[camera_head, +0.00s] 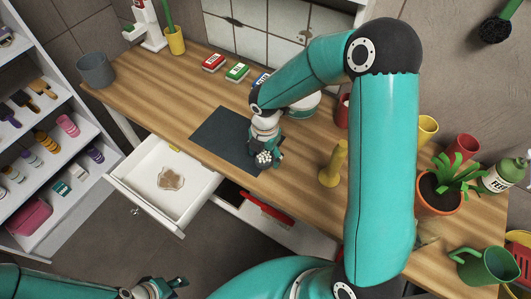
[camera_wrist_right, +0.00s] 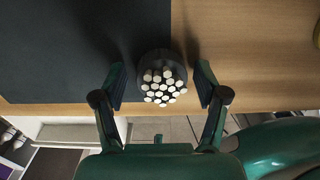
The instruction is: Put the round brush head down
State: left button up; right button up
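The round brush head (camera_head: 263,158) is a dark disc with several pale bristle tufts facing up. In the right wrist view the brush head (camera_wrist_right: 162,82) overlaps the right edge of the dark mat (camera_wrist_right: 70,50), close to the table's front edge. My right gripper (camera_wrist_right: 161,84) has its fingers on either side of it, with a visible gap at each side. In the head view my right gripper (camera_head: 266,150) is low over the mat (camera_head: 222,140). I cannot tell whether the head's underside touches the surface. My left gripper (camera_head: 168,288) is at the bottom left, away from the table; its opening is unclear.
An open white drawer (camera_head: 150,205) holding a beige item juts out below the table (camera_head: 195,95). A yellow object (camera_head: 333,165) stands right of the mat. A potted plant (camera_head: 440,190) and cups stand further right. Red and green boxes (camera_head: 237,72) stand behind. Shelves (camera_head: 50,140) are at left.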

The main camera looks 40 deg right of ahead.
aim_at(265, 154)
jog(key=shift+r, duration=0.1)
notch_tip(265, 154, up, 12)
dwell(0.7)
jog(key=shift+s, duration=0.1)
dwell(0.3)
